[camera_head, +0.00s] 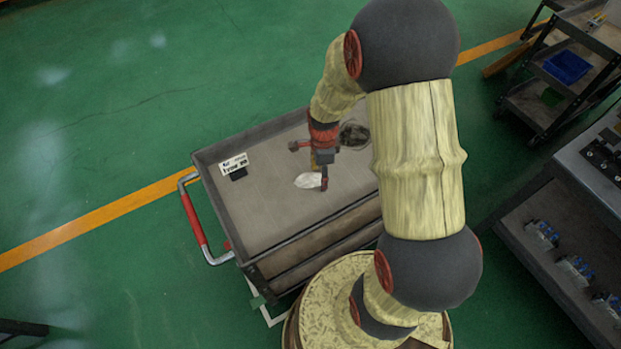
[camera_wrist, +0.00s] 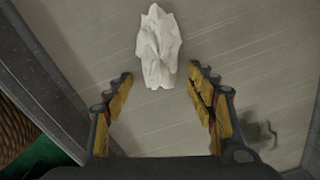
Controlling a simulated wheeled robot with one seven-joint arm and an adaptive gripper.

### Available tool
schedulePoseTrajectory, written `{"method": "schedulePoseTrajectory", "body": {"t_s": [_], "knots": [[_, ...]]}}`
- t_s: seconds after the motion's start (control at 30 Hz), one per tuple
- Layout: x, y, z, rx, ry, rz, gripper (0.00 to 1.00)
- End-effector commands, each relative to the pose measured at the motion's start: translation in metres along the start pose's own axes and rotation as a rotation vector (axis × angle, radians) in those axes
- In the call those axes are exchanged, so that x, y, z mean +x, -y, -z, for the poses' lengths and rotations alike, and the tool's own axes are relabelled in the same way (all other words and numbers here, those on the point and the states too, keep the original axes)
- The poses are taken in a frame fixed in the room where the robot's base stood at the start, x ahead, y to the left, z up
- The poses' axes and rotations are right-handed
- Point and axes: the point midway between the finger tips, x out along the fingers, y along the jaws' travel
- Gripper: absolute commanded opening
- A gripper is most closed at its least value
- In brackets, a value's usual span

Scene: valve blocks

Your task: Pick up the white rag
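The white rag (camera_head: 308,180) lies crumpled on the grey top of the cart (camera_head: 262,215), near its middle. In the wrist view the rag (camera_wrist: 159,48) sits at the top centre, ahead of my fingertips and between their lines. My gripper (camera_head: 323,180) is just to the right of the rag in the head view and points down. In the wrist view my gripper (camera_wrist: 160,75) shows two yellow-padded fingers spread wide with nothing between them. I cannot tell the exact height of the fingertips above the cart top.
A dark roundish object (camera_head: 354,134) and a small white sign with black print (camera_head: 234,165) are on the cart. The cart has raised rims and a red-and-metal handle (camera_head: 195,220). A shelf with a blue bin (camera_head: 567,66) and a grey bench (camera_head: 590,185) stand at the right.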

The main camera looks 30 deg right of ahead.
Motion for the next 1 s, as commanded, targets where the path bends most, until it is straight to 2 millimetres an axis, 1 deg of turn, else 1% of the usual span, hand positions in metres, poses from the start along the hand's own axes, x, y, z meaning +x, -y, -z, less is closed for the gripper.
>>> {"method": "schedulePoseTrajectory", "body": {"t_s": [0.07,0.67,0.9,1.0], "knots": [[0.0,-0.0001,0.0,0.0,0.0,0.0,0.49],[0.0,-0.0002,0.0,0.0,0.0,0.0,0.16],[-0.0006,-0.0001,0.0,0.0,0.0,0.0,0.16],[-0.0041,0.0001,0.0,0.0,0.0,0.001,0.16]]}}
